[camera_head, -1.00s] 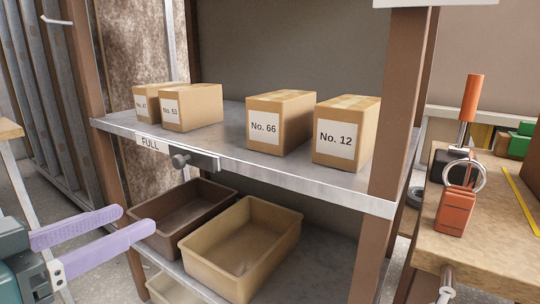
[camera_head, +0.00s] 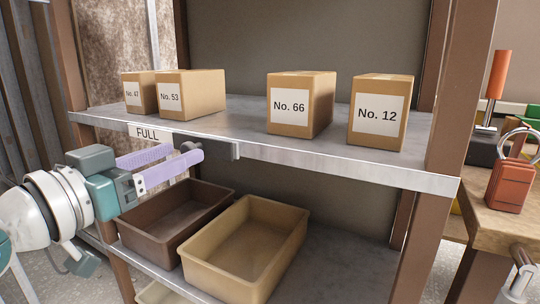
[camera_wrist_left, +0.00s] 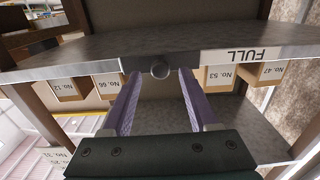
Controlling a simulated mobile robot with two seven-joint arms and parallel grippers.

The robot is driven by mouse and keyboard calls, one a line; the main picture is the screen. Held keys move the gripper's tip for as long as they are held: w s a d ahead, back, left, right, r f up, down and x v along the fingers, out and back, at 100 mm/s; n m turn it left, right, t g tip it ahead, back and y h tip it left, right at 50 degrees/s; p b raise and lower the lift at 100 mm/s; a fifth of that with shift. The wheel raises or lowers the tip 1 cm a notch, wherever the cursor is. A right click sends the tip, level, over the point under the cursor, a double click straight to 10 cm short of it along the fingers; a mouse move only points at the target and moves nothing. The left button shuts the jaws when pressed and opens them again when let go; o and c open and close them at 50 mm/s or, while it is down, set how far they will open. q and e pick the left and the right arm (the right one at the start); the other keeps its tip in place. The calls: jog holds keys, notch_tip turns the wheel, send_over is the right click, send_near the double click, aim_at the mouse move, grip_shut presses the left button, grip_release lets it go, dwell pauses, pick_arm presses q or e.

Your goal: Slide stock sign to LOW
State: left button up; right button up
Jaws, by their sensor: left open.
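The stock sign is a sliding plate (camera_head: 236,150) with a dark round knob (camera_head: 191,147) on the front edge of the upper shelf. The white FULL label (camera_head: 147,134) shows uncovered, left of the knob. No LOW label can be read. My left gripper (camera_head: 187,156) is open at the shelf edge, its purple fingers pointing at the knob. In the left wrist view, which is upside down, the knob (camera_wrist_left: 160,69) lies between the two fingertips; contact cannot be told. My right gripper is not in view.
Several numbered cartons, such as No. 66 (camera_head: 300,104) and No. 12 (camera_head: 380,112), stand on the upper shelf. A brown bin (camera_head: 160,240) and a tan bin (camera_head: 262,262) sit below. A brown post (camera_head: 455,120) stands at right, near a workbench with a red padlock (camera_head: 511,186).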

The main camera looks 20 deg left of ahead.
pick_arm(q)
jog(key=shift+w, duration=0.6)
grip_shut()
dwell(1.1)
